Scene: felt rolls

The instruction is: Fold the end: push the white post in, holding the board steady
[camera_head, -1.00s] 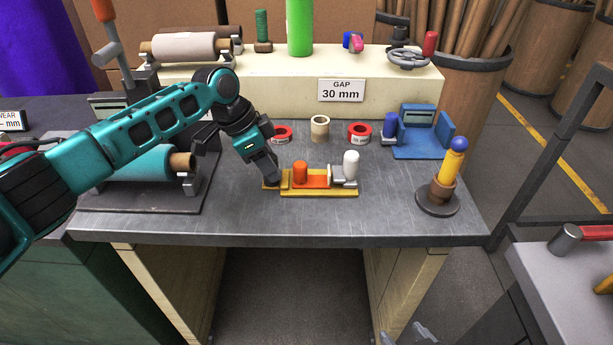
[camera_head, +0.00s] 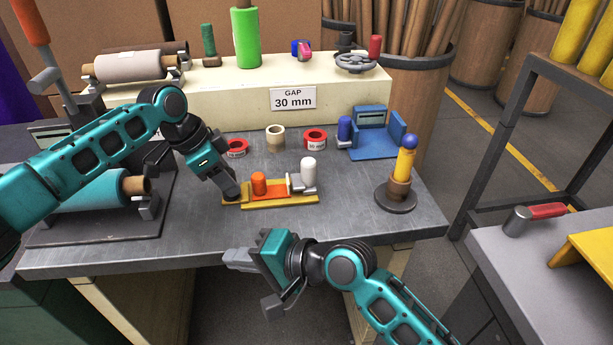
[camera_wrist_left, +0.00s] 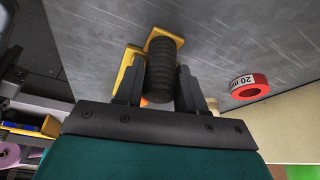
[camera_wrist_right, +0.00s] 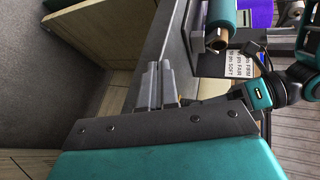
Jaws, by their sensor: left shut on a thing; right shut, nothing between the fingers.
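The yellow board (camera_head: 285,204) lies on the grey bench. An orange post (camera_head: 259,183) stands near its left end, with an orange strip beside it. The white post (camera_head: 308,170) stands upright by a small grey-white bracket at the right end. My left gripper (camera_head: 232,193) is at the board's left end. In the left wrist view it is shut on a dark ribbed knob (camera_wrist_left: 165,68), which hides part of the board. My right gripper (camera_head: 232,260) is shut and empty near the bench's front edge, apart from the board; its closed fingers show in the right wrist view (camera_wrist_right: 156,84).
Tape rolls (camera_head: 315,139) and a blue fixture (camera_head: 375,142) stand behind the board. A yellow peg on a round base (camera_head: 398,185) stands to the right. A teal roll on a stand (camera_head: 95,192) is at left. Bench top between board and front edge is clear.

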